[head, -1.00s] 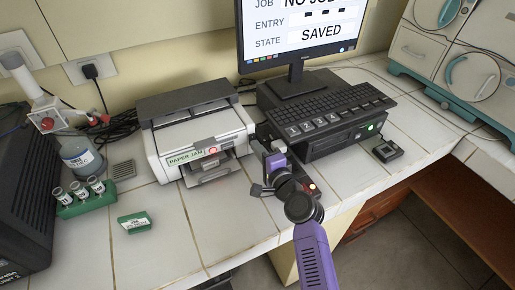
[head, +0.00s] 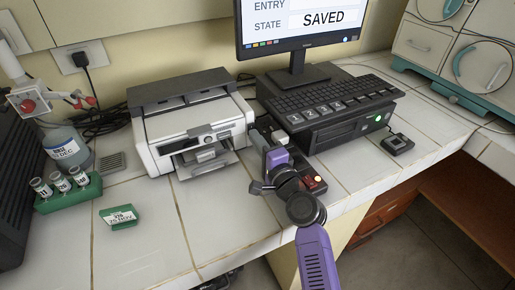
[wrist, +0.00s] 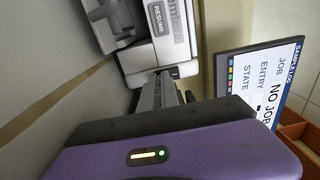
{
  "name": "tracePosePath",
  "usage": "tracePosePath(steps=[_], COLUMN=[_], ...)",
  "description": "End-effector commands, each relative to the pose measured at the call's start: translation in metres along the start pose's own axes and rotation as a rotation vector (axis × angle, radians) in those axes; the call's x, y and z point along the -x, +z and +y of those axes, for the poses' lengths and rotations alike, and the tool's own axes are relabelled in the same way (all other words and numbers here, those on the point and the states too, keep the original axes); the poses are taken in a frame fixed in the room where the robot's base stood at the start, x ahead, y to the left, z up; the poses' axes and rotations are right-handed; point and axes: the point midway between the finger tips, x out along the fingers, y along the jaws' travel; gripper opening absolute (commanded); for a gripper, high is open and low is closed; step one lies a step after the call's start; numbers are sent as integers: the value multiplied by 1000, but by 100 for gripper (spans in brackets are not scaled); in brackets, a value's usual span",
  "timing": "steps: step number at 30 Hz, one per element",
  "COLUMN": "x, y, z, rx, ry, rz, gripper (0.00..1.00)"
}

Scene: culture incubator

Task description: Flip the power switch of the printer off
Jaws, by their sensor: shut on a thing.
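The white and grey printer (head: 190,130) stands left of the computer; its small front panel is dark. It also shows at the top of the wrist view (wrist: 178,50), with a RESUME label. My purple gripper (head: 262,150) is low beside the printer's right side, over a dark strip (head: 312,186) with small red and yellow lights. In the wrist view my gripper (wrist: 163,82) points at the printer's near edge. Its fingers look closed; what is between them is hidden. I cannot make out the power switch.
A computer with a keyboard (head: 325,100) on top and a monitor (head: 300,25) stand to the right. A green vial rack (head: 70,195) and a green labelled block (head: 120,217) are at left.

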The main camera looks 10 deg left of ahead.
Motion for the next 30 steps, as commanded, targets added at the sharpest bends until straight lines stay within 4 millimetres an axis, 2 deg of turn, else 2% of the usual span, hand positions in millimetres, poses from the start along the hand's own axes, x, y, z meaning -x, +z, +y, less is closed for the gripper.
tracePosePath(steps=[1, 9, 11, 21, 25, 30], x=[-5, 0, 7, 62, 76, 82], y=[0, 0, 0, 0, 0, 0], z=[-8, -7, -6, -3, -3, -3], rx=[2, 3, 3, 2, 1, 0], ry=[-8, -6, -5, 0, -1, -1], rz=[3, 4, 4, 3, 1, 1], gripper=[0, 0, 0, 0, 0, 0])
